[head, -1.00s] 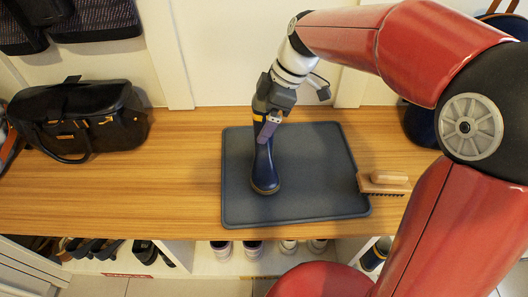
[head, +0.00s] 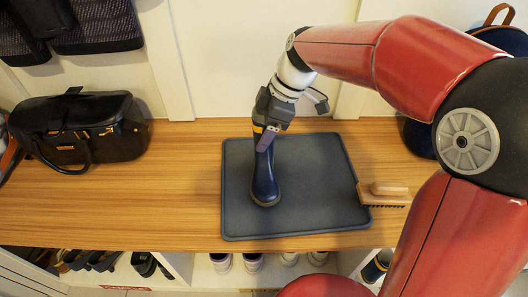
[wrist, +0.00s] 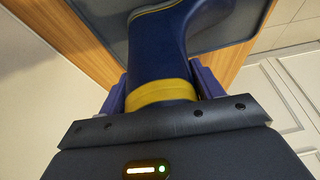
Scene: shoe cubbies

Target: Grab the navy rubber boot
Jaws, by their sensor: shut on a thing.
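The navy rubber boot (head: 264,183) stands on the dark grey tray mat (head: 320,185), toe pointing to the front of the bench. It has a yellow band near the top of its shaft. My gripper (head: 267,139) is at the top of the boot and shut on its shaft. In the wrist view the boot (wrist: 165,50) runs up between the two purple fingers of my gripper (wrist: 162,92), with the yellow band (wrist: 160,94) between them. From these views I cannot tell whether the sole touches the mat.
A wooden brush (head: 385,195) lies at the mat's right edge. A black bag (head: 78,130) sits on the left of the wooden bench (head: 180,190). A dark round bag (head: 418,135) is at the right, partly behind my arm. Shoes (head: 252,262) fill cubbies below.

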